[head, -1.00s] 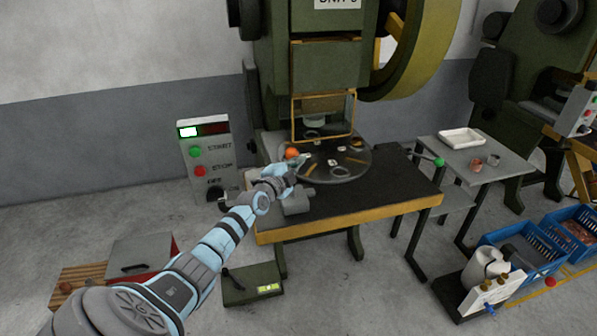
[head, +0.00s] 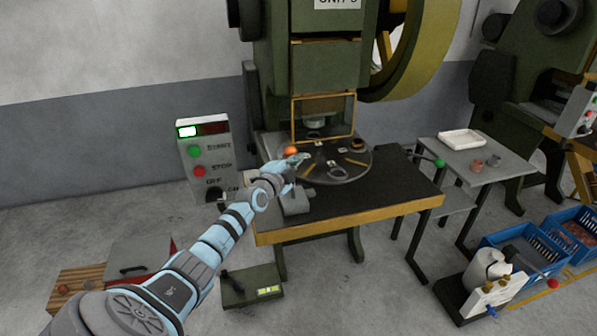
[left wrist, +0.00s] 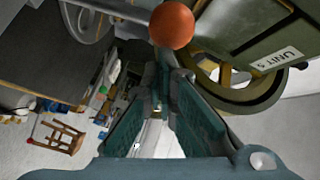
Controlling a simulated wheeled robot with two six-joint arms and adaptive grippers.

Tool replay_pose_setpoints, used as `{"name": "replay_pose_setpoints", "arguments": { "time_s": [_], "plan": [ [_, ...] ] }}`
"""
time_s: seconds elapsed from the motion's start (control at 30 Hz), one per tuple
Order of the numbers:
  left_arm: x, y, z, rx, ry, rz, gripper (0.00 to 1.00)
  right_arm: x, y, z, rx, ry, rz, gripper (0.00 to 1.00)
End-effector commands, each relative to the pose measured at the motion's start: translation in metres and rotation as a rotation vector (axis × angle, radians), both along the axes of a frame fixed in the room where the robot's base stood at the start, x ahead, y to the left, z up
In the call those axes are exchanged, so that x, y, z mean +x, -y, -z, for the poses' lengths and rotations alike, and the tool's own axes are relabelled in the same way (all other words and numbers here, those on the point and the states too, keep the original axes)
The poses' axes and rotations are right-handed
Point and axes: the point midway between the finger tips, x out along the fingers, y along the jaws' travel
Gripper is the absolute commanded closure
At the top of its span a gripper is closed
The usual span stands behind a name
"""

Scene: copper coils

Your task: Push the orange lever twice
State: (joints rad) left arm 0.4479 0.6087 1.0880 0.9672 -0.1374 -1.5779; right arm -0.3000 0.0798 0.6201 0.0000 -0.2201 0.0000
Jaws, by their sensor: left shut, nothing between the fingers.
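The orange lever's round knob (head: 291,150) is at the left edge of the round turntable, under the press. My left gripper (head: 299,159) is shut and empty, with its fingertips at the knob; the head view does not clearly show whether they touch. In the left wrist view the orange knob (left wrist: 172,25) is just beyond the fingertips of my left gripper (left wrist: 163,70). The lever's rod is mostly hidden. My right gripper is not in view.
The turntable (head: 340,170) carries several small parts on the dark press table (head: 385,185). A control box (head: 204,155) with green and red buttons stands left of the press. A side table (head: 500,160) holds a white tray (head: 462,138). Blue crates (head: 520,238) stand at right.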

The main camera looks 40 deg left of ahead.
Motion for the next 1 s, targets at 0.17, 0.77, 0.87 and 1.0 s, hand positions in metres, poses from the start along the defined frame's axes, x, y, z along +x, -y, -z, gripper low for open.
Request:
{"name": "replay_pose_setpoints", "arguments": {
  "time_s": [0.17, 0.77, 0.87, 1.0],
  "plan": [
    [0.001, -0.002, -0.001, 0.001, 0.001, -0.002, 1.0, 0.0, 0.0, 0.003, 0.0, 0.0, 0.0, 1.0],
    [0.001, -0.003, -0.001, 0.001, 0.0, -0.001, 1.0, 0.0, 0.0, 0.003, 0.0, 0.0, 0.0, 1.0],
    [0.0, -0.001, -0.002, 0.001, 0.0, -0.001, 1.0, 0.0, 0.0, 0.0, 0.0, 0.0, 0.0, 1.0],
    [-0.003, 0.004, -0.001, 0.001, -0.003, -0.001, 1.0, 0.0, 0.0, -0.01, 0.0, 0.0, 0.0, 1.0]
  ]
}}
